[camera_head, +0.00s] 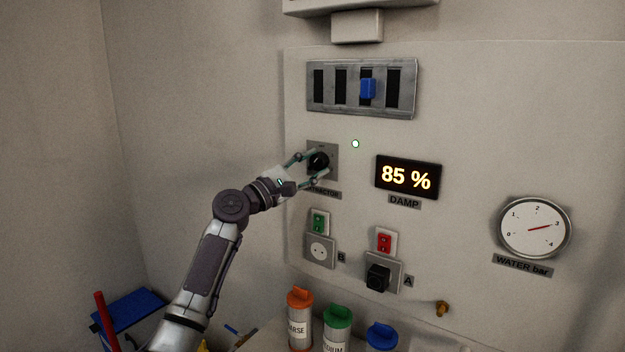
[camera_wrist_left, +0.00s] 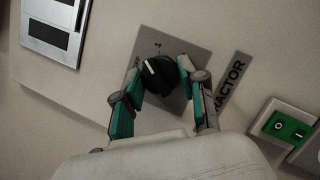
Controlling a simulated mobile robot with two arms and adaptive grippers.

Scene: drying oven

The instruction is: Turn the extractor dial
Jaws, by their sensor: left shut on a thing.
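The extractor dial (camera_head: 318,161) is a round black knob on a grey plate on the wall panel, above a partly covered label. In the left wrist view the dial (camera_wrist_left: 159,74) has a white pointer mark near its upper left, and a "1" shows on the plate. My left gripper (camera_head: 313,164) has its two green-sided fingers on either side of the dial and is shut on it. The fingers (camera_wrist_left: 157,90) also show in the left wrist view. My right gripper is in neither view.
A slotted plate with a blue slider (camera_head: 367,89) is above. Below are a green switch (camera_head: 319,222), a red switch (camera_head: 384,242) and sockets. Capped containers (camera_head: 300,317) stand at the bottom.

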